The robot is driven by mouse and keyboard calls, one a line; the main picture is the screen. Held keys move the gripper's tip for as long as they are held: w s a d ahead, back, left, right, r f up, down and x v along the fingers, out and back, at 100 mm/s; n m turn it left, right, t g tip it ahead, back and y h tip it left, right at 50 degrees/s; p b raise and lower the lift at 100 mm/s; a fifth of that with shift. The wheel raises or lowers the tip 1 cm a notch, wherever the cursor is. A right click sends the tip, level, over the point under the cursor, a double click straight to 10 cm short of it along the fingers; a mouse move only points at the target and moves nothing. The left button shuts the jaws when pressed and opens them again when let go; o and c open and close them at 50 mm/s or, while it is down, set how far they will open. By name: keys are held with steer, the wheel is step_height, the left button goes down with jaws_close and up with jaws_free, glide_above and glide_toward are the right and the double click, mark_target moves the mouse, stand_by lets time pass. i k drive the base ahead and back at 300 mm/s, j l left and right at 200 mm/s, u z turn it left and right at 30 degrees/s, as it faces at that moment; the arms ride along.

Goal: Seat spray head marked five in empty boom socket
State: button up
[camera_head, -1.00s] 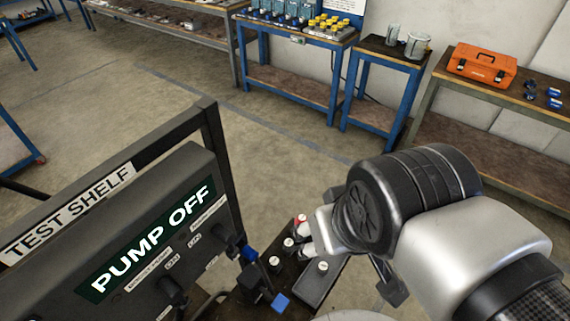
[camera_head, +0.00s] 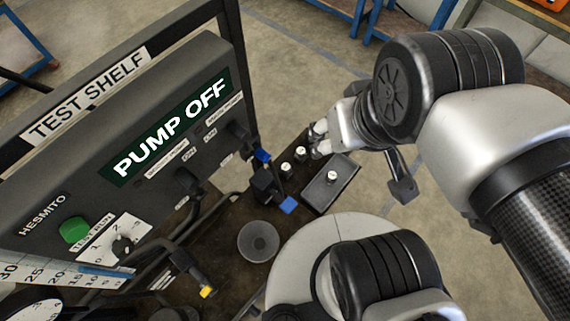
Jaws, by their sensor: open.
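Several small white-topped heads stand on the dark bench right of the panel; one (camera_head: 285,168) and another (camera_head: 300,152) are in a row. Another white-topped piece (camera_head: 332,177) sits on a grey block (camera_head: 322,196). Their marks are too small to read, so I cannot tell which is five. My gripper (camera_head: 319,139) is open at the far end of this row, its pale fingertips close to the heads; I cannot tell whether they touch one. A blue-tipped fitting (camera_head: 262,157) and a yellow-tipped fitting (camera_head: 207,292) are beside the panel. I cannot make out the empty boom socket.
A panel (camera_head: 125,150) reading PUMP OFF stands at left, with a green button (camera_head: 74,230) and a dial (camera_head: 122,246). Open floor lies beyond the bench.

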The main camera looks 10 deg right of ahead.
mark_target(286, 170)
steer(key=u, duration=3.45)
steer(key=z, duration=3.05)
steer(key=i+l, duration=0.1)
steer(key=l, duration=0.3)
steer(key=i+l+u, duration=0.15)
steer(key=l, duration=0.2)
steer(key=l+u, duration=0.2)
steer(key=l, duration=0.15)
